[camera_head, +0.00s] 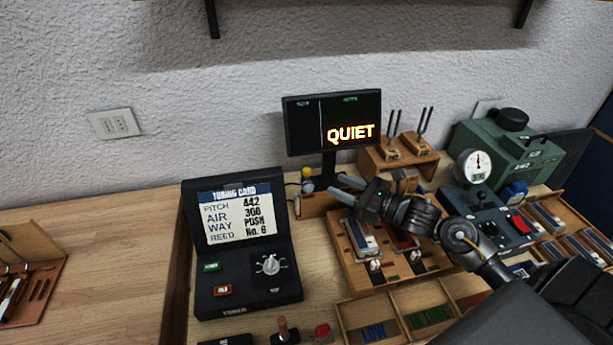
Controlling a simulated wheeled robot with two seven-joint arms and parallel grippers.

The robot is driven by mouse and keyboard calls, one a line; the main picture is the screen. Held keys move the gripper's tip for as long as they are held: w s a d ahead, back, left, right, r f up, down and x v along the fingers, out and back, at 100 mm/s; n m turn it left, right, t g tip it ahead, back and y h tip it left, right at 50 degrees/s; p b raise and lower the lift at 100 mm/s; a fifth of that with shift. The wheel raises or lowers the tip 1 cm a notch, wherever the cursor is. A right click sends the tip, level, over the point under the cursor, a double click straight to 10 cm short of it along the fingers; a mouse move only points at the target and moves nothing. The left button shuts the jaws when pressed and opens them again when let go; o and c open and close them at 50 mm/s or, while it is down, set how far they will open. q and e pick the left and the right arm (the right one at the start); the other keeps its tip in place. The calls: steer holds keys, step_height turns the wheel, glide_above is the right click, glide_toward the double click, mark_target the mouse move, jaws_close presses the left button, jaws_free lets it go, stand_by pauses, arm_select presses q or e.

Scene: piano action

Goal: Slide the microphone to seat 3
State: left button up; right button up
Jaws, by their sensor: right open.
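My right gripper (346,189) reaches in from the right, with its two pale fingers apart and pointing left. It is over a low wooden rail (318,204) below the display. A small upright piece with a grey-blue ball and a yellow part (307,184) stands at the rail's left end. It may be the microphone, but it is too small to be sure. It is left of the fingertips, with a gap between in the picture. Seat marks cannot be read; my gripper and arm hide much of the rail. My left gripper is not in view.
A black display (333,121) reading QUIET stands behind the rail. A black tuning card console (241,245) is on the left. A wooden fork stand (399,153), a green machine (507,150) and a control panel (487,217) are on the right. Labelled trays (397,309) lie in front.

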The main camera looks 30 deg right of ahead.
mark_target(307, 169)
steer(key=p+x, duration=0.3)
steer(key=x, duration=0.6)
steer(key=shift+w+a+r+p, duration=0.15)
steer(key=shift+w+r+p, duration=0.1)
steer(key=shift+p, duration=0.15)
steer(key=shift+w+a+f, duration=0.2)
steer(key=shift+w+a, duration=0.15)
steer(key=shift+w, duration=0.2)
steer(key=shift+c, duration=0.4)
jaws_close()
